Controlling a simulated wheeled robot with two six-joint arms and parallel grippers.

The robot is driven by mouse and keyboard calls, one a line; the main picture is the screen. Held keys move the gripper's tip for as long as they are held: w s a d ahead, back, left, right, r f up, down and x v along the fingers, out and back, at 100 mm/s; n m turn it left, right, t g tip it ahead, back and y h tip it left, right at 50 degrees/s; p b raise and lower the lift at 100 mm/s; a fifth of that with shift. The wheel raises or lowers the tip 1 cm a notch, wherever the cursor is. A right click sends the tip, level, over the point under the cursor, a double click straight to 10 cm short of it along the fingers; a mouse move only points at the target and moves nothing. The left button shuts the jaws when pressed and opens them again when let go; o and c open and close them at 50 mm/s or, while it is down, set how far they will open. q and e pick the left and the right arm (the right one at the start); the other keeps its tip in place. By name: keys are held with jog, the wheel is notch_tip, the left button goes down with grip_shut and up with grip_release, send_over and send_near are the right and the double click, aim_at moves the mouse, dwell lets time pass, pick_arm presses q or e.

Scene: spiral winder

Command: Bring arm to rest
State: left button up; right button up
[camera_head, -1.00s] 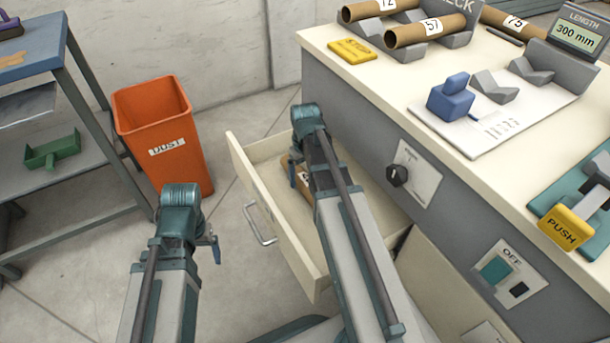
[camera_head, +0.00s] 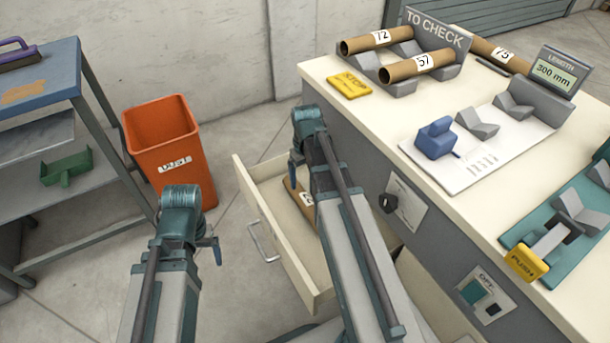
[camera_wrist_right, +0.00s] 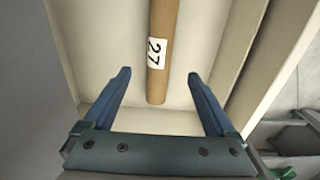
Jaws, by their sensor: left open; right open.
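My left arm comes up at the lower left of the head view, over the floor left of the drawer. Its gripper (camera_head: 214,246) shows only in part and is open. My right arm reaches over the open drawer (camera_head: 313,297); its gripper (camera_head: 295,165) is mostly hidden behind the wrist there. In the right wrist view the right gripper (camera_wrist_right: 158,78) is open, with two blue fingers spread and nothing between them in its grasp. A brown tube labelled 27 (camera_wrist_right: 162,45) lies in the drawer below, lined up between the fingers and apart from both.
The bench (camera_head: 370,125) fills the right, with tubes 72 (camera_head: 378,41) and 57 (camera_head: 418,65) on grey rests, tube 75 (camera_head: 495,52) behind and a blue block (camera_head: 436,138). An orange bin (camera_head: 170,150) and a shelf unit (camera_head: 85,95) stand left. Floor between is clear.

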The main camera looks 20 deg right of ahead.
aim_at(306, 199)
jog(key=shift+f, duration=0.15)
notch_tip(306, 199, down, 12)
jog(key=b, duration=1.2)
notch_tip(306, 199, up, 12)
jog(key=p, duration=1.2)
notch_tip(306, 199, down, 12)
jog(key=b, duration=1.2)
jog(key=shift+f+b, duration=0.25)
jog(key=shift+b, duration=0.1)
notch_tip(306, 199, up, 11)
jog(key=p, duration=1.1)
jog(key=shift+r, duration=0.15)
jog(key=shift+s+a, duration=0.1)
jog(key=shift+a, duration=0.05)
